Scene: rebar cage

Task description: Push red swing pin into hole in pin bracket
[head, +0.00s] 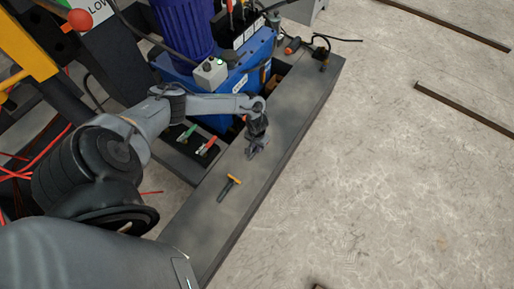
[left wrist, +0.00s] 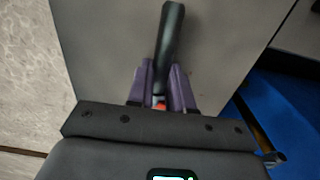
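A red-handled part (head: 208,146), which looks like the red swing pin, sits at the dark recess beside the blue machine. Its hole and bracket are too small to make out. My left gripper (head: 255,152) is over the grey base, right of this part and apart from it. In the left wrist view, a dark bar (left wrist: 171,40) shows between the two purple fingers (left wrist: 161,85), with a small red spot at its lower end. My right gripper is not in view.
A green-handled part (head: 188,132) is beside the red one. A dark tool with a yellow-orange crosspiece (head: 233,181) lies on the grey base (head: 285,125), below my gripper in the picture. The blue machine (head: 225,90) stands behind. Open concrete floor is at right.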

